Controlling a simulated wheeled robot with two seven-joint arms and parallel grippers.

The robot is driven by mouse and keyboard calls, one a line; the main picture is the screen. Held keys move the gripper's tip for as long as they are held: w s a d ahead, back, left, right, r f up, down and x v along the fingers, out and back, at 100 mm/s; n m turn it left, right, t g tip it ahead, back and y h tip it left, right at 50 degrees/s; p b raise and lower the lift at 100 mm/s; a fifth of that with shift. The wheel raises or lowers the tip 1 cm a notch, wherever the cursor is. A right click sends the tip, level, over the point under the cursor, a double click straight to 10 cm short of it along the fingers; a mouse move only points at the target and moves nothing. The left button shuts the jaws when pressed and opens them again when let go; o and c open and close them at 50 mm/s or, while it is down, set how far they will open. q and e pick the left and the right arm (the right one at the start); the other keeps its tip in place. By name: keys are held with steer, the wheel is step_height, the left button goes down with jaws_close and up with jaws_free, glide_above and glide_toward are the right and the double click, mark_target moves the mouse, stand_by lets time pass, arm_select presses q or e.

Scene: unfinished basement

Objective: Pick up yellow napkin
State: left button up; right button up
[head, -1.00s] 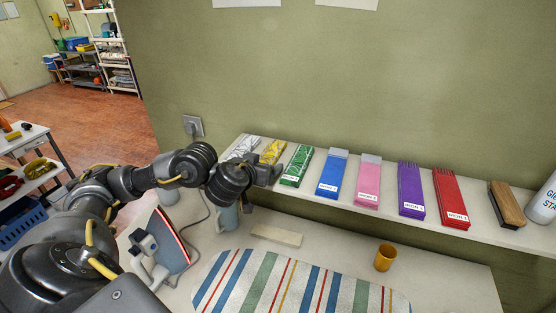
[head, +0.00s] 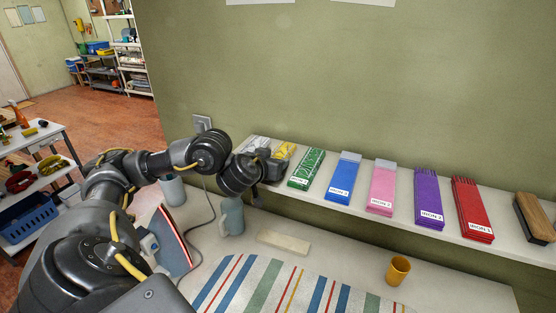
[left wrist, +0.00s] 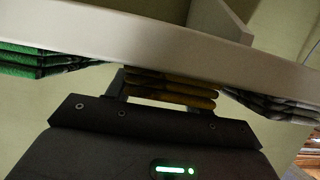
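The yellow napkin (head: 284,150) lies on the wall shelf, between a green stack and a pale patterned stack. In the left wrist view its folded layers (left wrist: 170,88) stick out at the shelf edge, just ahead of my left gripper. My left gripper (head: 262,168) is at the front edge of the shelf by this napkin and partly covers it in the head view. One finger (left wrist: 117,84) shows beside the napkin's edge; the other is not clear. Whether the fingers press on the napkin cannot be told. My right gripper is not in view.
The shelf also holds green (head: 306,168), blue (head: 345,178), pink (head: 382,188), purple (head: 428,199) and red (head: 471,209) stacks, and a brush (head: 535,218).

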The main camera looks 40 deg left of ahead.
arm_select(q)
steer(key=c, duration=0.4)
steer(key=shift+r, duration=0.1)
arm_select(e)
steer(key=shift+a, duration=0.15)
